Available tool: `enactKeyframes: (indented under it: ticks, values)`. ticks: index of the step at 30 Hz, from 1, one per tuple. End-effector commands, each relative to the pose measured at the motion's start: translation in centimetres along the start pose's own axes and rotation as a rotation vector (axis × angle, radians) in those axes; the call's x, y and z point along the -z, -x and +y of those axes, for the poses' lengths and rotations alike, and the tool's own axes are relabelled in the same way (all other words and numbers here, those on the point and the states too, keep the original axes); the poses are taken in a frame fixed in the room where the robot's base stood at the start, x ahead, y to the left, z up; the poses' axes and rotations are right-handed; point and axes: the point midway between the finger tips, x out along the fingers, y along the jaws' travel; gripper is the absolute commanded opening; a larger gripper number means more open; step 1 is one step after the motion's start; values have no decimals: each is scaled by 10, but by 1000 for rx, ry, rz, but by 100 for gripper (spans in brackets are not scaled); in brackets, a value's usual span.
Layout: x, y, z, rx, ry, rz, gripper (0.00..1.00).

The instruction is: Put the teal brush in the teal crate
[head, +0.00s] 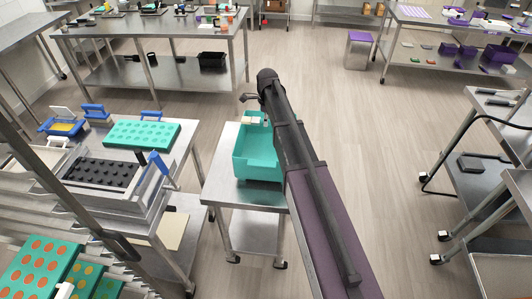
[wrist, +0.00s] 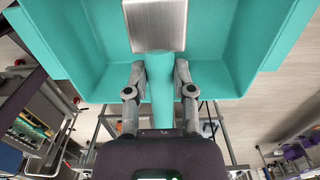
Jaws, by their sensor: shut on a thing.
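The teal crate (head: 258,168) stands on a small steel cart, open side up. In the wrist view the crate's walls (wrist: 55,40) spread behind my gripper. My gripper (wrist: 158,78) is shut on the teal handle of the brush (wrist: 160,95). The brush's broad metal band (wrist: 157,25) extends past the fingertips, over the crate's interior in that view; its bristle end is cut off by the top edge. In the head view my arm hides part of the crate, and a small pale piece shows at its far end. I cannot tell whether the brush touches the crate.
The steel cart (head: 250,232) has bare top in front of the crate. A steel table at left holds a teal mould tray (head: 142,134) and a machine with a black plate (head: 103,173). Open floor lies right of my arm.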

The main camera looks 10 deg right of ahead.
Motion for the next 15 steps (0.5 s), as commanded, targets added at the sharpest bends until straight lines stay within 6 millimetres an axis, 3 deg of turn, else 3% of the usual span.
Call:
enactKeyframes:
  ticks: [15]
  values:
    - [2, -54, 0, 0, -1, 0, 0]
